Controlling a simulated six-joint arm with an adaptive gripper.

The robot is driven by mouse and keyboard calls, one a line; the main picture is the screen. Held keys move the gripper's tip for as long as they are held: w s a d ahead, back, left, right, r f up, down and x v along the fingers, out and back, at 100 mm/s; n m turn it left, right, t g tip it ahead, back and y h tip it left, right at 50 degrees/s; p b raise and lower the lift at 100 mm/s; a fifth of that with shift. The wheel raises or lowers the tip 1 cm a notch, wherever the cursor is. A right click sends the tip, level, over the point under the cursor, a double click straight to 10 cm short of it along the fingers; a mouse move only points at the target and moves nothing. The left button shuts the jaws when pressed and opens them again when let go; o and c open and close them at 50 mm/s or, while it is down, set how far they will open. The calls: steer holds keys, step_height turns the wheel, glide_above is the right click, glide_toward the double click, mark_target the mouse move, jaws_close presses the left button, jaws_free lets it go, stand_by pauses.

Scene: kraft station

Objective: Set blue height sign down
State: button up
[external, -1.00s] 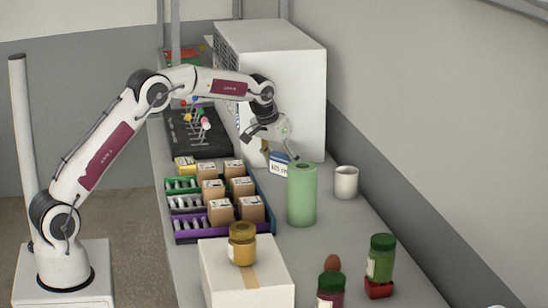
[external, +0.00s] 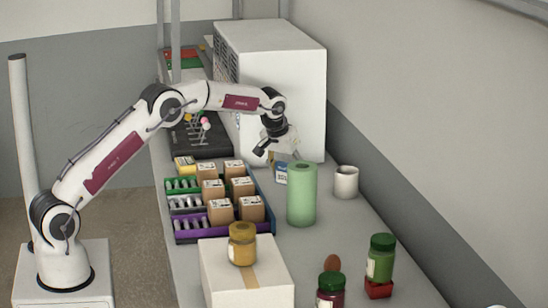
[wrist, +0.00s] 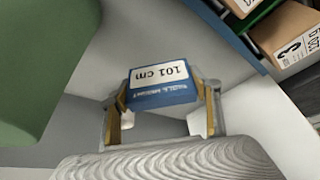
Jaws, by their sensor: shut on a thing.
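The blue height sign (wrist: 160,84) has a white label reading "101 cm". In the wrist view it sits between the two fingers of my gripper (wrist: 163,94), which is shut on it. In the external view my gripper (external: 284,153) is behind the green cylinder, in front of the white cabinet. The sign (external: 280,173) shows just below it, partly hidden by the cylinder. I cannot tell whether the sign touches the table.
The green cylinder (external: 301,196) stands close by; it also fills the left of the wrist view (wrist: 40,65). A white cup (external: 346,182) is to its right. Several brown boxes (external: 242,187) stand in a tray on the left. The white cabinet (external: 290,85) is behind.

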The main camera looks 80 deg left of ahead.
steer(key=shift+f, duration=2.4)
steer(key=shift+f, duration=0.15)
steer(key=o, duration=1.2)
steer(key=shift+v, duration=6.15)
